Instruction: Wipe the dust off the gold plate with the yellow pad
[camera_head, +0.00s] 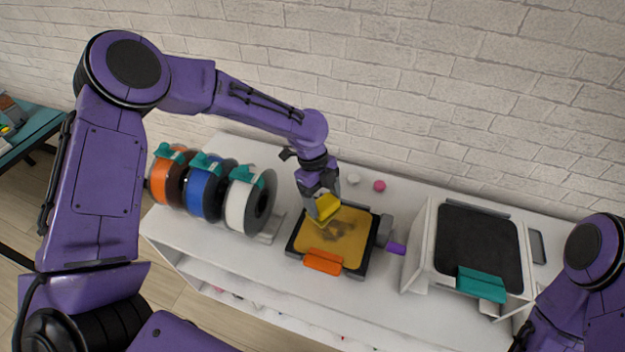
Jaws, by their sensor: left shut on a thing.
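The gold plate (348,247) lies in a black frame on the white bench, with an orange clip or handle (322,262) at its front edge. Dark dust (338,229) shows on its middle and back part. The yellow pad (325,208) is in my left gripper (322,203), which is shut on it and points down over the plate's back left part. The pad is tilted; I cannot tell whether it touches the plate. Part of my right arm shows at the lower right; its gripper is out of view.
Orange, blue and white spools (238,207) stand in a row left of the plate. A white box with a dark panel (478,245) and teal handle stands to the right. A purple piece (397,248) lies between. A pink ball (379,186) and a white one sit behind, near the brick wall.

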